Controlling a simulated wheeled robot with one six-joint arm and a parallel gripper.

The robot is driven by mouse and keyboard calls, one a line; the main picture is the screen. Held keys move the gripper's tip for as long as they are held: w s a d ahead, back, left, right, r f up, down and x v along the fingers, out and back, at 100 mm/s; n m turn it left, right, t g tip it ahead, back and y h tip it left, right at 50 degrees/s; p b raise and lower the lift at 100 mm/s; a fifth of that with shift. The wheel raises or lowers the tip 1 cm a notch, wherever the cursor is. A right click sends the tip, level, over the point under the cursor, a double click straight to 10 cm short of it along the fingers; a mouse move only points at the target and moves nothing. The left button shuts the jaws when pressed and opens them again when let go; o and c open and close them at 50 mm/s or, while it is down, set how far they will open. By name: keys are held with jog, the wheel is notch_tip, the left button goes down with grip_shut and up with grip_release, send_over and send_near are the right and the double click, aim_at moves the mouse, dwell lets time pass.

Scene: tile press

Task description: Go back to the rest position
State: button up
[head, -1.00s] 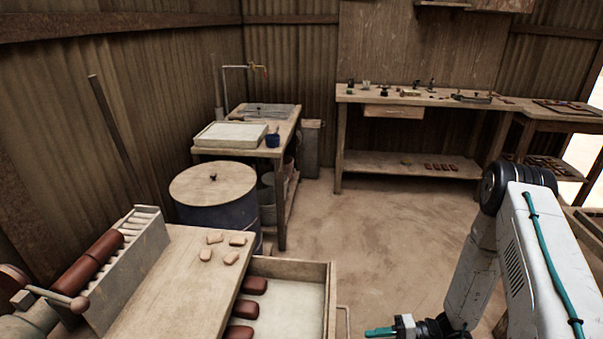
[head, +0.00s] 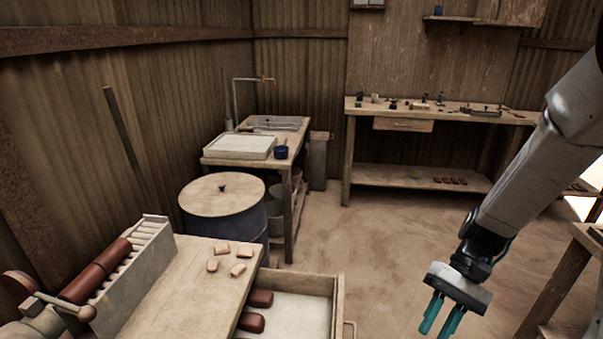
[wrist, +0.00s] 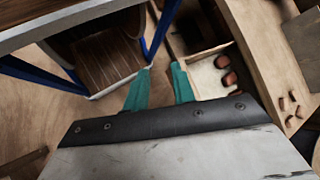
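My gripper (head: 442,318) has two teal fingers and hangs at the lower right of the head view, pointing down. It is right of the open drawer (head: 338,300) and apart from it. In the wrist view my gripper (wrist: 158,84) shows its fingers spread apart with nothing between them. Dark red clay blocks (head: 251,322) lie in the drawer, which also shows in the wrist view (wrist: 205,70). Several pale clay pieces (head: 238,270) lie on the wooden table (head: 190,290) beside the drawer.
A roller press (head: 105,265) stands on the table at the left. A lidded barrel (head: 222,195) and a bench with a white tray (head: 240,146) stand behind it. A long workbench (head: 440,110) lines the back wall. The floor (head: 400,240) between is clear.

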jog(key=s+r+n+t+h, duration=0.1)
jog(key=s+r+t+h, duration=0.1)
jog(key=r, duration=0.4)
jog(key=s+r+t+h, duration=0.2)
jog(key=s+r+t, duration=0.1)
jog(key=s+r, duration=0.2)
jog(key=s+d+r+n+t+h, duration=0.1)
jog(key=s+r+t+h, duration=0.2)
jog(key=r, duration=0.5)
jog(key=shift+s+r+n, duration=0.15)
jog(key=shift+s+n, duration=0.15)
jog(key=shift+s, duration=0.05)
